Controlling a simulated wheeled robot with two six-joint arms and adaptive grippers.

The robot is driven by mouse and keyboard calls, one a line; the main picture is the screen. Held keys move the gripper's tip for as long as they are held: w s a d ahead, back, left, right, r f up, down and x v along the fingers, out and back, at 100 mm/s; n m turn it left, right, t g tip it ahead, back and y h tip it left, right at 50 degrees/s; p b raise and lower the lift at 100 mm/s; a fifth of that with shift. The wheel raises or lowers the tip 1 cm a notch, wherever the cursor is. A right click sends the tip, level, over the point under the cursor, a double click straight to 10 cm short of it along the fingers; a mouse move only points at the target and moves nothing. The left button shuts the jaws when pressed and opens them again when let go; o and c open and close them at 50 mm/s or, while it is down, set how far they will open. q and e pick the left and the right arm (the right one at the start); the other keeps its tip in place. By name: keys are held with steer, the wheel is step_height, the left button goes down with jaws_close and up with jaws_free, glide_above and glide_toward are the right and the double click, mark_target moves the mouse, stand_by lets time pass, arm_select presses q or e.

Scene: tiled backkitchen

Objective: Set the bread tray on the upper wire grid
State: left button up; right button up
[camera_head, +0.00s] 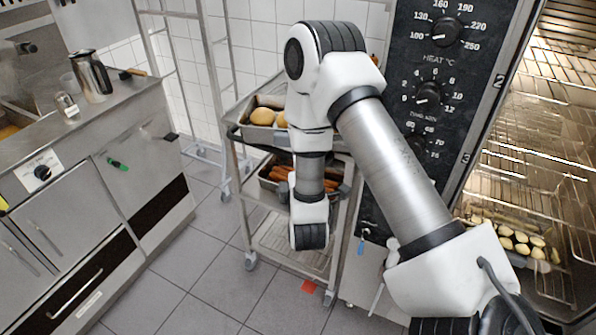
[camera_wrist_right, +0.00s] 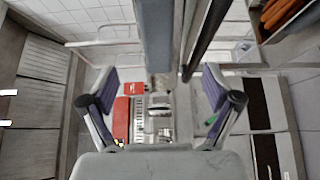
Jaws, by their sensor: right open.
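The bread tray (camera_head: 240,130), a metal tray with round golden rolls and longer pieces, sits on the top of a wheeled rack left of the oven; its right part is hidden behind my right arm. The upper wire grid (camera_head: 565,62) shows inside the open oven at the right, with no tray seen on it. My right arm crosses in front of the rack and the oven panel. My right gripper (camera_wrist_right: 158,97) shows in the right wrist view, its two fingers wide apart with nothing between them. My left gripper is not in view.
A tray of orange carrot-like food (camera_head: 268,186) sits lower on the rack. Potatoes (camera_head: 515,240) lie lower in the oven. The oven control panel (camera_head: 432,75) stands between rack and oven. A steel counter (camera_head: 135,105) with a jug (camera_head: 92,76) is at left; tiled floor (camera_head: 205,275) is open between.

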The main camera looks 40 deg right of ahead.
steer(key=s+a+f+m+g+y, duration=0.3)
steer(key=s+a+f+y, duration=0.15)
steer(key=f, duration=0.55)
steer(key=s+a+f+m+g+y, duration=0.25)
steer(key=s+a+f, duration=0.25)
steer(key=f, duration=0.4)
steer(key=s+a+f+m+g+y, duration=0.1)
steer(key=s+a+f+m+g, duration=0.2)
steer(key=s, duration=0.5)
steer(key=s+a+f+m+g+y, duration=0.2)
steer(key=s+f+g, duration=0.4)
steer(key=s, duration=0.3)
steer(key=shift+s+a+f+m+y, duration=0.15)
steer(key=shift+a+m+y, duration=0.25)
steer(key=shift+a, duration=0.5)
